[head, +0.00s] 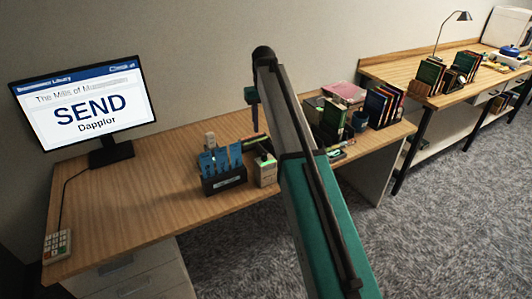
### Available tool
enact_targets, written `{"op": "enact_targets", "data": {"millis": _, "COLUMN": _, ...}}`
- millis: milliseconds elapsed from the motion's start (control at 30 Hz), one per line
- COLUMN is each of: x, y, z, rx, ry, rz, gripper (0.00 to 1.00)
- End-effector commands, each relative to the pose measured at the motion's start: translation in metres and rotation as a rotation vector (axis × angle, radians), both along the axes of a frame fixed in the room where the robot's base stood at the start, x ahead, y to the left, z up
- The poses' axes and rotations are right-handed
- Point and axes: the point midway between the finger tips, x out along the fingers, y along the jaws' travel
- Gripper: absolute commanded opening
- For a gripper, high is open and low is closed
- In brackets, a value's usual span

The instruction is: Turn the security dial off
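I cannot make out a security dial for certain. A small pale box (265,170) with a green patch stands on the near desk, close to my arm; whether it carries a dial is too small to tell. My arm rises from the bottom of the view and bends at its top. A thin dark part of it hangs down left of the big link, above the desk behind the pale box. My gripper's fingers cannot be told apart there, and nothing held can be seen.
A dark holder (224,181) with blue items stands left of the pale box. A monitor (85,105) reading "SEND Dapplor" and a keypad (57,246) are at left. Books (383,104) stand at right. A second bench (405,69) is beyond. The desk's middle left is clear.

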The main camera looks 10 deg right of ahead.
Motion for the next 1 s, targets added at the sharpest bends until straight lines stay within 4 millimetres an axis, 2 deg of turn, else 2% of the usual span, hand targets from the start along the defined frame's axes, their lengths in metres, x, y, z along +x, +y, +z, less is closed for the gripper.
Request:
{"op": "enact_targets", "data": {"millis": 367, "x": 0.0, "y": 0.0, "z": -0.01, "rx": 0.0, "ry": 0.001, "rz": -0.001, "gripper": 0.39}}
{"op": "enact_targets", "data": {"millis": 1000, "x": -0.001, "y": -0.001, "z": -0.082, "rx": 0.0, "ry": 0.002, "rz": -0.001, "gripper": 0.39}}
